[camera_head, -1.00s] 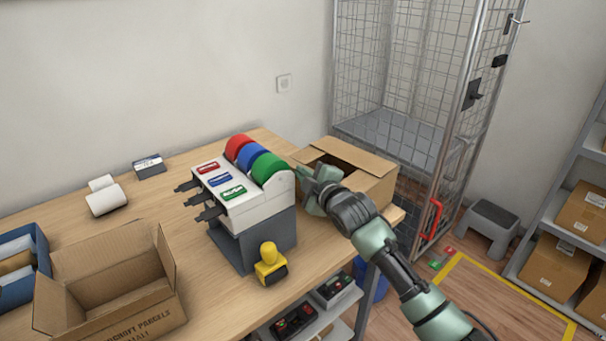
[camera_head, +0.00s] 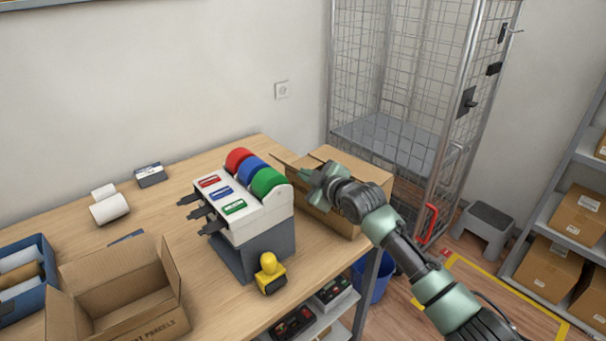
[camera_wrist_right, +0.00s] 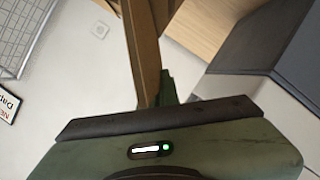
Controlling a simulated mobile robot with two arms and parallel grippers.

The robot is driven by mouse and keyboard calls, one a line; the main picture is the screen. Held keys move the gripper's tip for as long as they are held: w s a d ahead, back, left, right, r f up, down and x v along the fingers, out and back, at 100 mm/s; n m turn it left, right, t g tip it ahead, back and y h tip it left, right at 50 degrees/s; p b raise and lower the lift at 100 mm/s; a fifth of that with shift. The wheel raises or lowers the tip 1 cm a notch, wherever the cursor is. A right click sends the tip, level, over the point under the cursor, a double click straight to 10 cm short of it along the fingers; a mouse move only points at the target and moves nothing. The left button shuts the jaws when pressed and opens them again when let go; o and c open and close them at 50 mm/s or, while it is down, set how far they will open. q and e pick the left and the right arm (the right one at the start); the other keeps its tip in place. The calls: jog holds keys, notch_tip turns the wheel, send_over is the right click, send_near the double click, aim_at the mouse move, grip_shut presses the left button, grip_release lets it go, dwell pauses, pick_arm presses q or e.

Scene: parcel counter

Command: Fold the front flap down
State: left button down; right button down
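The cardboard box (camera_head: 378,171) stands at the right end of the table, just right of the tape dispenser. Its top shows tan cardboard, with no dark opening visible. A flap sticks out at its left side (camera_head: 287,158). My right gripper (camera_head: 318,186) is at the box's near left top edge and hides part of it. In the right wrist view a cardboard edge (camera_wrist_right: 144,50) runs up from beside a green finger. I cannot tell whether the fingers are open or shut, or whether they touch the flap. My left gripper is out of view.
The tape dispenser (camera_head: 247,215) with red, blue and green rolls stands close left of the gripper. A yellow-handled stamp (camera_head: 270,274) is in front of it. An open box (camera_head: 120,290) is at the front left. A wire cage (camera_head: 400,90) stands behind.

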jog(key=shift+w+d+r+m+g, duration=0.4)
jog(key=shift+w+d+r+m, duration=0.15)
jog(key=shift+m, duration=0.15)
jog(key=shift+w+d+r+b, duration=0.15)
jog(key=shift+w+d+b, duration=0.1)
jog(key=shift+d+b, duration=0.05)
jog(key=shift+r, duration=0.1)
jog(key=c, duration=2.1)
grip_release()
jog(key=o, duration=0.5)
jog(key=shift+c, duration=0.2)
jog(key=b+v, duration=0.1)
jog(key=v, duration=0.5)
jog(key=shift+s+d+b, duration=0.25)
jog(key=shift+d+b, duration=0.05)
jog(key=shift+s+d+r, duration=0.2)
jog(key=shift+s, duration=0.25)
